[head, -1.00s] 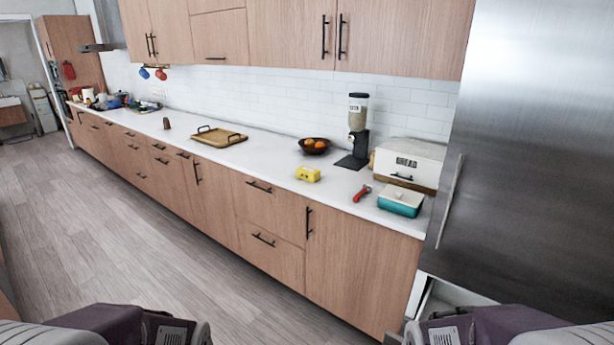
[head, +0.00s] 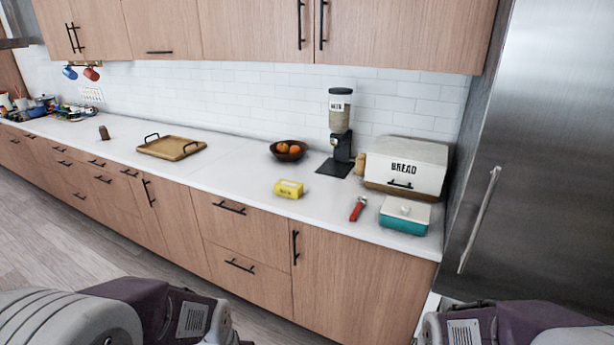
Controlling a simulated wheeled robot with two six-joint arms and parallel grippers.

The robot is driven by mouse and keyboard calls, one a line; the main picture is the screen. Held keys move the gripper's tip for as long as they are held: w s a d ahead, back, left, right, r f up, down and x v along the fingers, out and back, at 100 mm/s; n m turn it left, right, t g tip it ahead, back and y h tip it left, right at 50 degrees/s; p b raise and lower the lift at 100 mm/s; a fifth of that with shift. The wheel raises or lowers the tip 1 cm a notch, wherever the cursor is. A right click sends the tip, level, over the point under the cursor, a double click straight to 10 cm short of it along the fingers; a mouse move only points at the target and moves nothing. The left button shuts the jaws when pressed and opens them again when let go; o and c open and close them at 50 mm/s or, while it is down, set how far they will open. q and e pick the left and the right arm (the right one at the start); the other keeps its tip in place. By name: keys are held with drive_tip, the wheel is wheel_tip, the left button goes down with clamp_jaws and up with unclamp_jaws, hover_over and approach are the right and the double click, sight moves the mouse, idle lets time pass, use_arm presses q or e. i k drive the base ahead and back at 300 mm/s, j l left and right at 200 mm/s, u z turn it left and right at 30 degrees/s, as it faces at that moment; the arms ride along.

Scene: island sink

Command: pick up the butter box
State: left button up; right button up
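A small yellow box (head: 289,189) lies on the white counter near its front edge. A teal box with a white lid (head: 405,215) stands further right on the same counter, close to the front edge. No label on either can be read, so I cannot tell for certain which is the butter box. Nothing touches either of them. Parts of my two arms show at the bottom left and bottom right of the head view, well in front of the counter. Both grippers are out of view.
A red-handled tool (head: 358,208) lies between the two boxes. Behind stand a bread box (head: 405,166), a grain dispenser (head: 339,130) and a bowl of oranges (head: 288,151). A wooden tray (head: 172,148) lies left. A steel fridge (head: 525,170) borders the right.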

sight(283, 187)
drive_tip(key=i+j+z, duration=0.3)
drive_tip(key=i+j, duration=0.15)
drive_tip(key=j, duration=0.15)
drive_tip(key=i+j+z, duration=0.15)
drive_tip(key=j, duration=0.2)
drive_tip(key=i+j+z, duration=0.3)
drive_tip(key=j, duration=0.45)
drive_tip(key=i+j+z, duration=0.15)
drive_tip(key=j, duration=0.25)
drive_tip(key=i+j+z, duration=0.15)
drive_tip(key=j, duration=0.3)
drive_tip(key=i, duration=0.05)
